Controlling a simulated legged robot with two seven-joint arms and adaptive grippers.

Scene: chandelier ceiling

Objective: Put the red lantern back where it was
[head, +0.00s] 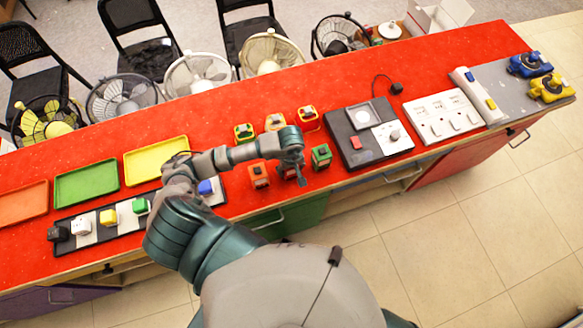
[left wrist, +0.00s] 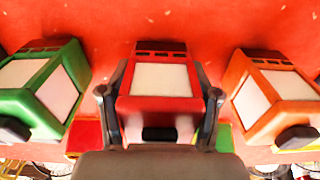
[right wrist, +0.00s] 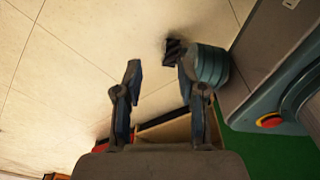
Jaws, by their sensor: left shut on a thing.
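The red lantern (left wrist: 160,82) has pale panels and sits between the two fingers of my left gripper (left wrist: 160,100), which is shut on it. In the head view my left gripper (head: 291,160) is over the front row of lanterns on the red counter, and hides most of the red lantern. The red lantern is between the orange lantern (head: 258,176) and the green lantern (head: 321,157). I cannot tell whether its base touches the counter. My right gripper (right wrist: 158,72) is open and empty above the tiled floor; it does not show in the head view.
A black switch board (head: 348,150) lies to the right. The red counter's (head: 225,110) back edge has bare room.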

